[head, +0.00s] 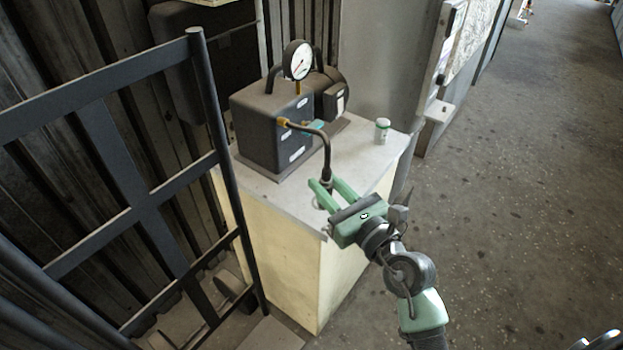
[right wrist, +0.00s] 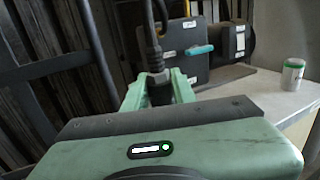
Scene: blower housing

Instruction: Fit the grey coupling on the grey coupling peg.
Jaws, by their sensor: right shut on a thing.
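My right gripper (head: 332,186) is low over the front corner of the cabinet top, its green fingers shut on the grey coupling (head: 327,182). The coupling is at the lower end of a dark hose (head: 325,150) that bends down from a brass fitting on the dark housing. In the right wrist view the coupling (right wrist: 158,88) stands roughly upright between the fingers (right wrist: 159,98), with the hose rising above it. Its lower end is hidden by my gripper. I cannot make out the grey coupling peg, nor whether the coupling touches it. My left gripper is not in view.
The dark housing (head: 265,128) with a round gauge (head: 298,60) stands on the cabinet top (head: 365,150). A white jar with a green band (head: 382,130) stands at the right. A dark metal railing (head: 212,130) is close on the left. Open floor lies right.

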